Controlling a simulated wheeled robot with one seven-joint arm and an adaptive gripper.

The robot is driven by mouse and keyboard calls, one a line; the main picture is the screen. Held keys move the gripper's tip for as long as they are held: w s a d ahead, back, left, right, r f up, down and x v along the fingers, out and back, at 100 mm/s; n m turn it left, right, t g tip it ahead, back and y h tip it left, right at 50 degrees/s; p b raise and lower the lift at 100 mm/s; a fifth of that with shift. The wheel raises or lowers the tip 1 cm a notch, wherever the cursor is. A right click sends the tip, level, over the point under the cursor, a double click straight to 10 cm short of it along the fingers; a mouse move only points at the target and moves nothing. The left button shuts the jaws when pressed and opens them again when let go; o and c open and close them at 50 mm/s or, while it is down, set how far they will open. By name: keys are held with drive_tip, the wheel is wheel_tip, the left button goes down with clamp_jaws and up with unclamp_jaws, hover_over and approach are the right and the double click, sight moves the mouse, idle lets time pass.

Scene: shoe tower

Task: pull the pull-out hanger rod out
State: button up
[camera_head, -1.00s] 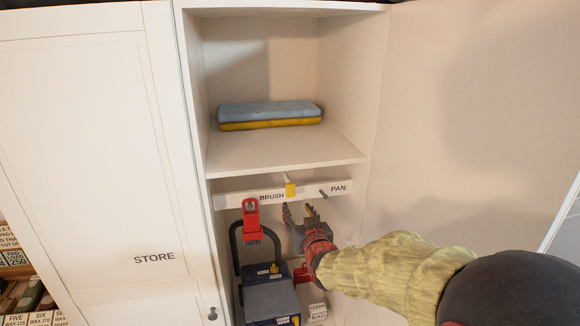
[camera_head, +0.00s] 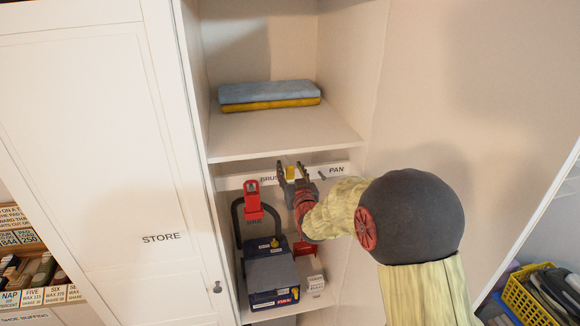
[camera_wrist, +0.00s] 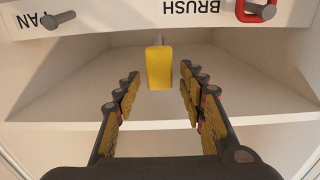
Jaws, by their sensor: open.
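The pull-out hanger rod ends in a yellow block (camera_head: 291,173) at the white rail under the shelf, between the words BRUSH and PAN. In the wrist view, which is upside down, the yellow tip (camera_wrist: 159,68) is near the middle, with a short piece of grey rod behind it. My gripper (camera_head: 291,168) is open in front of the rail. In the wrist view its two fingers (camera_wrist: 160,82) stand to either side of the yellow tip, with gaps on both sides. I cannot tell how far the tip reaches between the fingers.
A red-handled brush (camera_head: 253,198) hangs left of the gripper. A bare peg (camera_head: 322,176) is on the right. A blue-grey box (camera_head: 272,272) and a white carton (camera_head: 312,275) stand below. Folded cloths (camera_head: 268,93) lie on the shelf (camera_head: 280,135) above.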

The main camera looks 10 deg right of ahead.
drive_tip(key=shift+w, duration=0.4)
clamp_jaws()
idle(0.4)
idle(0.4)
